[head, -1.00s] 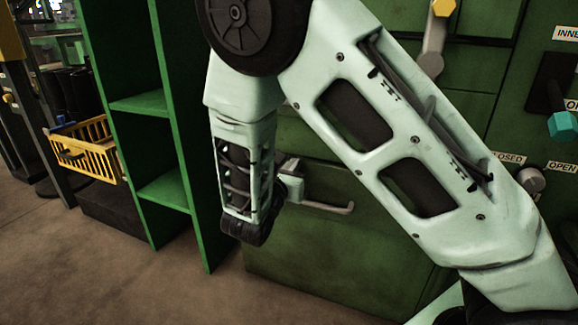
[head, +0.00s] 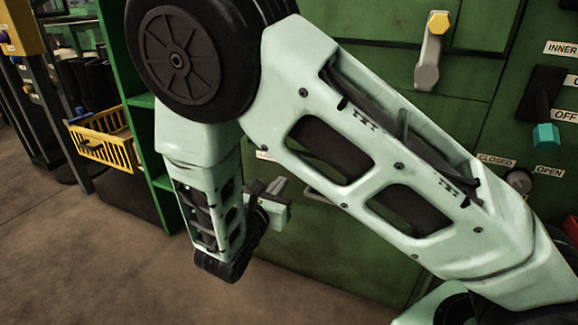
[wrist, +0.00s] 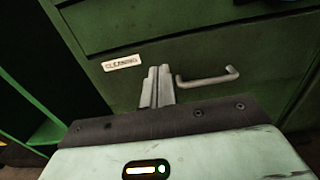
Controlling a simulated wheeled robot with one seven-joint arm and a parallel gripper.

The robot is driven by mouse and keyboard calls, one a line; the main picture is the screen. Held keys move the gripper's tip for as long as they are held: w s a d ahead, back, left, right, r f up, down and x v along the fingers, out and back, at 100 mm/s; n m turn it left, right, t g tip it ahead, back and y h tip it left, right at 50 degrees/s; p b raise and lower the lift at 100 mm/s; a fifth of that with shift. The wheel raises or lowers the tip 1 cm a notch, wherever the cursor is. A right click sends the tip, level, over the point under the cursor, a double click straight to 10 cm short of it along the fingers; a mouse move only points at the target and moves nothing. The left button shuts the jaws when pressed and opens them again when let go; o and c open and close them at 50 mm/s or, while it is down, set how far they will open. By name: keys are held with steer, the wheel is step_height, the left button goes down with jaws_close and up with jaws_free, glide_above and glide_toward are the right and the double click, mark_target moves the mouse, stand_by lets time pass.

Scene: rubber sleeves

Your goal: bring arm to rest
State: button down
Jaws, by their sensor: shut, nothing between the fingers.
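My gripper (wrist: 157,88) points at the front of a green cabinet in the wrist view, its two grey fingers together with nothing between them. In the head view my gripper (head: 277,187) shows small at the end of my folded arm, partly hidden behind the wrist. A drawer with a grey bar handle (wrist: 207,78) and a label reading "CLEANING" (wrist: 122,63) lies beyond the fingers. The fingers appear just left of the handle in the picture; I cannot tell the gap to the drawer.
Green shelving (head: 140,98) stands left of my arm, with a yellow basket (head: 103,142) beyond it. On the right the cabinet carries a yellow-tipped lever (head: 432,52) and a teal-tipped switch (head: 545,134). The brown floor (head: 75,235) at lower left is clear.

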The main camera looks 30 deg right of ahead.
steer(key=shift+p+v, duration=0.35)
steer(key=shift+v, duration=1.2)
steer(key=s+d+r+m+g+y+p, duration=0.1)
steer(key=s+r+m+g+y, duration=0.1)
steer(key=s+m+g, duration=0.3)
steer(key=s+d+r+m+g+y+p, duration=0.2)
steer(key=s+m+g, duration=0.1)
steer(key=s+g, duration=0.3)
steer(key=s+a+r+m+y+p, duration=0.4)
steer(key=s+a+r+m+y, duration=0.6)
steer(key=s, duration=0.3)
step_height(320, 180, up, 36)
steer(key=p, duration=3.7)
steer(key=shift+a+r+y, duration=0.2)
steer(key=shift+a+y, duration=0.15)
steer(key=shift+y, duration=0.05)
steer(key=shift+d, duration=0.1)
